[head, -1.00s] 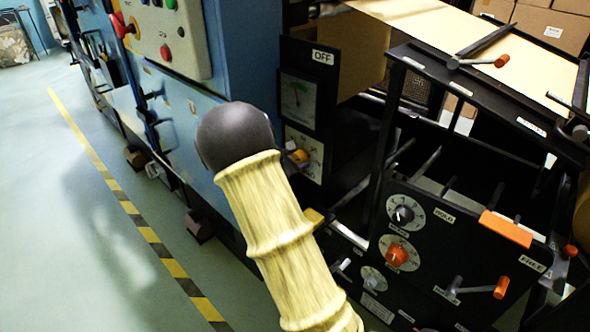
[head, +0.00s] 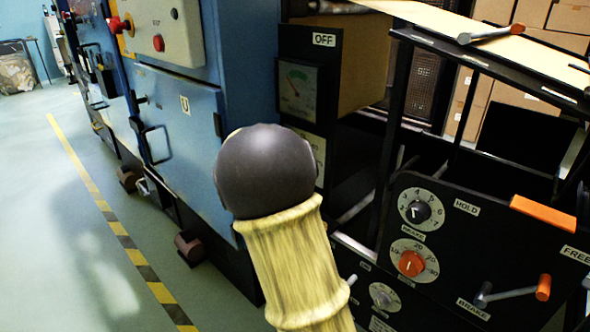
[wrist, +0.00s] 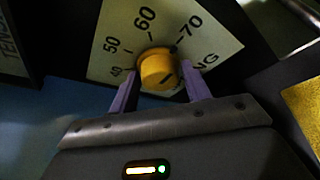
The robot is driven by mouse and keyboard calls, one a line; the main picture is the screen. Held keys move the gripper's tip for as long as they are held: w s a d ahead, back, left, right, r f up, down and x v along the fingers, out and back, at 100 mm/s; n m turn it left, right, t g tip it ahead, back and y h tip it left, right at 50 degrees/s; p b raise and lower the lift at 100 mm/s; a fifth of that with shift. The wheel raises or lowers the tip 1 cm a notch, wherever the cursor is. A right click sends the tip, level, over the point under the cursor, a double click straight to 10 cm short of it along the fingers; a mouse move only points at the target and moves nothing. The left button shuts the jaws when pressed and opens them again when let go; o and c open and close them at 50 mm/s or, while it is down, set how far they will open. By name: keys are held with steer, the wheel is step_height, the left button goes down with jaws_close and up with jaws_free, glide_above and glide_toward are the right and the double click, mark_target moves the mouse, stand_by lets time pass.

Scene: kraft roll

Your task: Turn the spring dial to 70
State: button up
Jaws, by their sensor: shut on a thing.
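The spring dial's white scale plate (wrist: 110,30) shows 40, 50, 60 and 70 in the wrist view, with its lettering partly hidden. Its round yellow knob (wrist: 157,68) sits between the two purple fingers of my gripper (wrist: 158,88), which is shut on it. A dark mark at the knob's upper right edge points toward the 70 side, near the tick by 70. In the head view only a strip of the plate (head: 319,152) shows beside my arm's dark round part; the knob and my gripper are hidden behind it.
A gauge (head: 298,90) under an OFF label sits just above the spring dial. To the right, a black panel carries a brake dial (head: 416,210), an orange-knobbed dial (head: 411,262) and an orange-tipped brake lever (head: 543,288). The floor at left is clear.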

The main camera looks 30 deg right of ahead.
stand_by(0.3)
steer(key=o, duration=0.8)
steer(key=p+v, duration=0.5)
steer(key=v, duration=1.2)
steer(key=shift+s+a, duration=0.15)
steer(key=shift+s, duration=0.1)
steer(key=shift+p, duration=0.3)
